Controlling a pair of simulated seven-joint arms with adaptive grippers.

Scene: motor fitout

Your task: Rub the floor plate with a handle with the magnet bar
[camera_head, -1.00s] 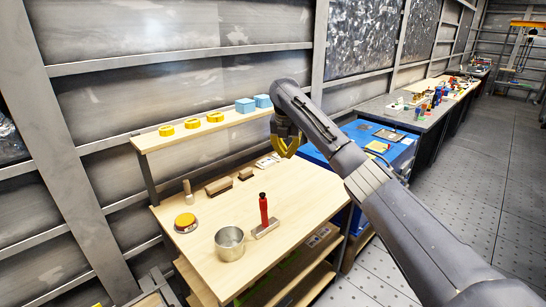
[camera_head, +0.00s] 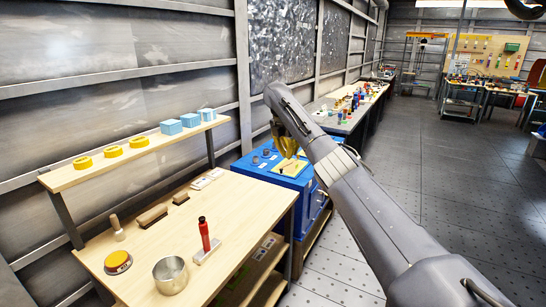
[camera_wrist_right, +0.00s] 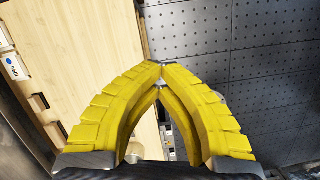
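A red upright handle on a pale bar-shaped foot (camera_head: 206,240) stands on the wooden table; it looks like the magnet bar, but I cannot be sure. I cannot clearly pick out a floor plate with a handle. A flat pale-yellow piece (camera_head: 291,168) lies on the blue cabinet, partly behind my gripper. My right gripper (camera_head: 287,150) appears in front of the blue cabinet's top, well away from the red handle. In the right wrist view its yellow fingertips (camera_wrist_right: 161,69) meet, with nothing seen between them. My left gripper is out of view.
The wooden table (camera_head: 240,205) also carries a metal cup (camera_head: 171,276), a yellow-topped round tin (camera_head: 118,262) and brown blocks. A shelf behind (camera_head: 72,178) holds yellow rings and blue boxes. The blue cabinet (camera_head: 244,166) adjoins the table. Open floor (camera_head: 350,230) lies to the right.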

